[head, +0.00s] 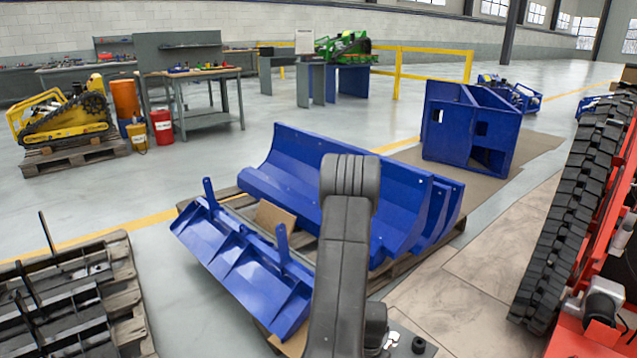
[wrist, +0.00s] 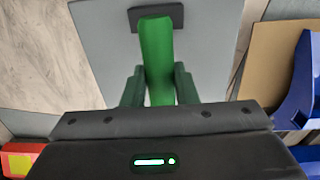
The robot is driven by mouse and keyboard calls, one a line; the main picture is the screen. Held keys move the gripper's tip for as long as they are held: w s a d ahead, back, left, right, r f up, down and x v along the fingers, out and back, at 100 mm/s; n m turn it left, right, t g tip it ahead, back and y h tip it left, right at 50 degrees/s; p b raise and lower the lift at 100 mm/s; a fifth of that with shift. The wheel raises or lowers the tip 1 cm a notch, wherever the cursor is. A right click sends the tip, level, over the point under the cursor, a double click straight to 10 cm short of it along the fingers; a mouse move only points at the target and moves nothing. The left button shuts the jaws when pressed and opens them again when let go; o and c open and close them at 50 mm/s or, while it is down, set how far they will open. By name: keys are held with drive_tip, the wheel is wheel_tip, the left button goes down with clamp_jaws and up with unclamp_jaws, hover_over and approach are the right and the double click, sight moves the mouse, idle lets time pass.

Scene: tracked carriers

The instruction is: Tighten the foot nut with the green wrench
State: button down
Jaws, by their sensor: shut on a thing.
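The green wrench (wrist: 158,55) shows in the wrist view as a bright green bar running up from between my fingers. My gripper (wrist: 158,86) is shut on it, with one dark green finger on each side. The bar's far end meets a small dark block (wrist: 146,22) over a pale grey surface (wrist: 215,45); I cannot tell whether they touch. My gripper's body hides the wrench's near end. I cannot make out the foot nut in either view. In the head view my arm stands in the middle, and my gripper and the wrench are not seen.
Blue curved panels (head: 300,170) lie on a pallet behind my arm, with a blue bladed part (head: 240,265) before them. A red machine (head: 590,335) with a black track (head: 580,200) stands at right. A pallet of dark metal parts (head: 70,300) lies front left.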

drive_tip(key=shift+r+p, duration=1.25)
drive_tip(key=shift+r, duration=1.1)
wheel_tip(320, 180, up, 8)
drive_tip(key=p, duration=0.5)
drive_tip(key=s+b, duration=0.6)
drive_tip(key=s, duration=1.4)
drive_tip(key=shift+w, duration=0.1)
